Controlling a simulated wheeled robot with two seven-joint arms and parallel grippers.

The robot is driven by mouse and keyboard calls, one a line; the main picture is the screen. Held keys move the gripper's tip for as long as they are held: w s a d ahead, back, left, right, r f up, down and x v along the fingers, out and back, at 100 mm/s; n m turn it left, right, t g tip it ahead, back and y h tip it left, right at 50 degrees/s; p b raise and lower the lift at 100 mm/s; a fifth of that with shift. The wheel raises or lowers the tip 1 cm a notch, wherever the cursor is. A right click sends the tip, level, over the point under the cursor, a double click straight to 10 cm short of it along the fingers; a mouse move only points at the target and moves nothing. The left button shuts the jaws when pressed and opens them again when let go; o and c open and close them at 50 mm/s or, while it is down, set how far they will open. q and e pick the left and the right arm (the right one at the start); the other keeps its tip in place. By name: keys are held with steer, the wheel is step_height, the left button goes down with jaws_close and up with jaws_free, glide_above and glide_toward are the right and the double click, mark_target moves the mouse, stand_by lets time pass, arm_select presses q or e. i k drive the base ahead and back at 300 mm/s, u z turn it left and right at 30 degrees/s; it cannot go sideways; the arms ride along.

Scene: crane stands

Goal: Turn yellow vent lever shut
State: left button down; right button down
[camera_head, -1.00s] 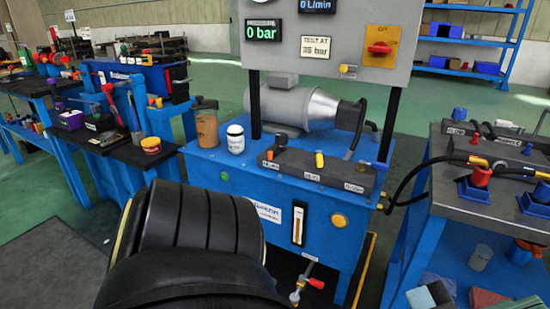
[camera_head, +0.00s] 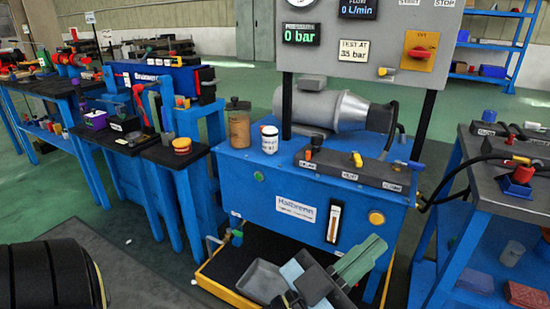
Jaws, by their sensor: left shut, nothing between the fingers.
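The yellow vent lever (camera_head: 357,160) stands upright on the dark valve block (camera_head: 345,176) on top of the blue bench. A small pale label sits below it on the block's front. My left gripper (camera_head: 374,248) shows low in front of the bench, below and slightly right of the lever. Its greenish fingers point up and right and are closed together with nothing between them. It is well apart from the lever. My right gripper is not in view.
Red (camera_head: 308,154) and blue (camera_head: 410,164) levers flank the yellow one. A white jar (camera_head: 269,140) and brown jar (camera_head: 239,127) stand left of the block. A grey panel (camera_head: 372,45) rises behind. A dark tray with a yellow rim (camera_head: 225,293) lies below. A side table (camera_head: 490,190) stands right.

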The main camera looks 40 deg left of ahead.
mark_target(356, 157)
steer(key=u, duration=0.6)
steer(key=i, duration=1)
